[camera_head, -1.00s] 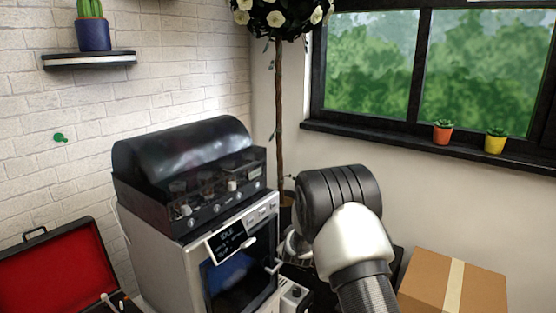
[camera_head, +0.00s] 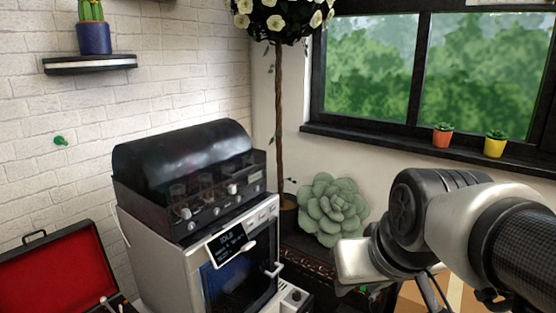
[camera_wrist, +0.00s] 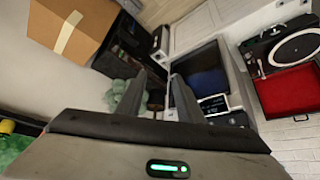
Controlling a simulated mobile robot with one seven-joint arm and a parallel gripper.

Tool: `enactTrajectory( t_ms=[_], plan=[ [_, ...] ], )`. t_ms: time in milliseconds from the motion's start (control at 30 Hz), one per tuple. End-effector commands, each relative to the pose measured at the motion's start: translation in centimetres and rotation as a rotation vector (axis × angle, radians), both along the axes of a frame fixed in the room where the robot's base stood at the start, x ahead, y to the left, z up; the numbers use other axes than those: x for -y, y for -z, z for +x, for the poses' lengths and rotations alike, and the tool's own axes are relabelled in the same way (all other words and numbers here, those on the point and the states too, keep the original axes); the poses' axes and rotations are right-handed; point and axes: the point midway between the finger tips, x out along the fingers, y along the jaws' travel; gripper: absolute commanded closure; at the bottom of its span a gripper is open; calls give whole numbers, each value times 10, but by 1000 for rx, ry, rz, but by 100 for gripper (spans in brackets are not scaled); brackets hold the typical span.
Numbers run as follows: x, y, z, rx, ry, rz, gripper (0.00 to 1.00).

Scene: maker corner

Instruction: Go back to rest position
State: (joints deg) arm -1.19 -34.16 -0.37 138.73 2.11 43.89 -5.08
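My gripper (camera_wrist: 158,80) shows in the wrist view with its two fingers apart and nothing between them. It is open and points down toward the floor area between a cardboard box and a white machine. In the head view my arm reaches in from the right edge. The fingertips are hard to make out there, low behind my wrist.
The white machine (camera_head: 180,270) has a dark glass door and a black domed unit (camera_head: 190,155) on top. A red-lined case (camera_head: 60,275) lies open at left. A green succulent (camera_head: 333,208) stands behind. The cardboard box (camera_wrist: 88,22) is near my gripper.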

Motion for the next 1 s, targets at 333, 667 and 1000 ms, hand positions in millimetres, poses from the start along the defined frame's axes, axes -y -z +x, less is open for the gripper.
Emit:
enactTrajectory(
  t_ms=[333, 667, 1000],
  plan=[
    [11, -30, -57, -63, 85, 5, 66],
    [11, -124, -57, -61, 83, 5, 66],
    [11, -193, -57, -61, 82, 4, 66]
  ],
)
